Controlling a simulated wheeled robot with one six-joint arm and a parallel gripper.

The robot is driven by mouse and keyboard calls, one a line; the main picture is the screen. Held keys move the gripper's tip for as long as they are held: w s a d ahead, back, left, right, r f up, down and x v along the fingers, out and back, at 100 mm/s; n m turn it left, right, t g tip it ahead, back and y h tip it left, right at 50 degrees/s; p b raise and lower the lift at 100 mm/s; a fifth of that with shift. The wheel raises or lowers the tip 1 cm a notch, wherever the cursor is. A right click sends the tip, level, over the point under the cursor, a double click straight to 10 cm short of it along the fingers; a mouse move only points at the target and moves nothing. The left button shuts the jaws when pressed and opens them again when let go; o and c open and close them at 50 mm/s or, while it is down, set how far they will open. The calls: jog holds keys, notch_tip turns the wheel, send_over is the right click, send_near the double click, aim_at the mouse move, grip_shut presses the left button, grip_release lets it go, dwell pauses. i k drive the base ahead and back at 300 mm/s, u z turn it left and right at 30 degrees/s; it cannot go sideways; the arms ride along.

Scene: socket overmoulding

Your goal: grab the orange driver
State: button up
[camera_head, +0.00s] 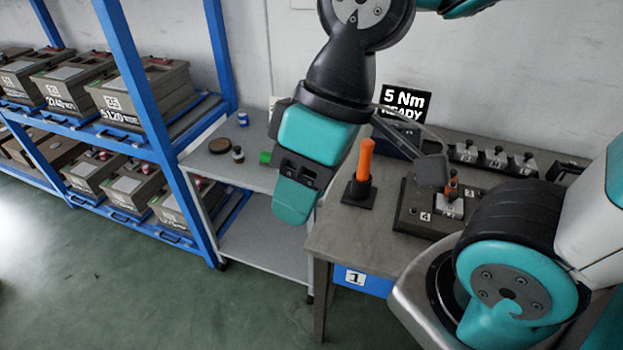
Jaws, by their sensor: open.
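The orange driver (365,160) stands upright in a dark square holder on the front left corner of the grey workbench (335,234). I see nothing held, and the driver looks free of the finger.
A sign reading "5 Nm READY" (406,103) stands behind the driver. A row of numbered blocks (494,158) lies at the back. A small orange part (452,186) sits on the fixture. A grey shelf cart (258,183) and blue rack (150,92) with boxes are left.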

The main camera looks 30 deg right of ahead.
aim_at(367, 145)
jog(key=u, duration=1.3)
jog(key=i, duration=1.8)
jog(key=z, duration=3.15)
